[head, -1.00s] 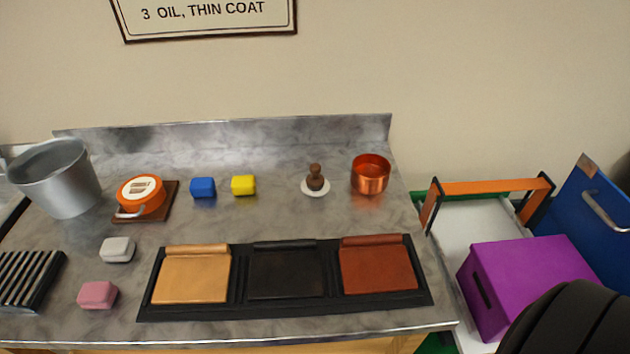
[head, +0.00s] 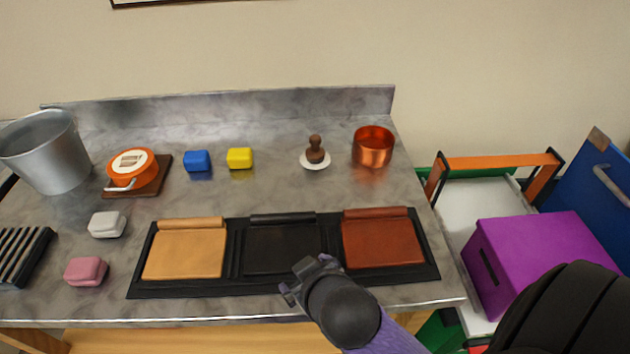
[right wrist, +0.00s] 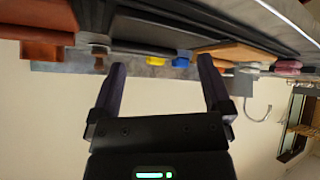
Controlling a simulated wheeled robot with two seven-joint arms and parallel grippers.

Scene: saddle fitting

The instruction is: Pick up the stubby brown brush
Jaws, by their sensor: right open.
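The stubby brown brush (head: 315,150) stands upright on a small white saucer (head: 306,164) at the back right of the grey counter, left of the copper pot. My right gripper (head: 312,278) is low over the front edge of the black tray, well in front of the brush. In the right wrist view my right gripper (right wrist: 162,72) has its two fingers apart with nothing between them. That view is upside down, and a small brown and pale shape (right wrist: 98,50) left of the fingers looks like the brush and saucer. My left gripper is not in view.
The copper pot (head: 373,147) stands close right of the brush. Blue (head: 197,161) and yellow (head: 240,158) blocks lie to its left. The black tray (head: 235,288) with tan, black and red-brown pads lies in front. Counter between tray and brush is clear.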

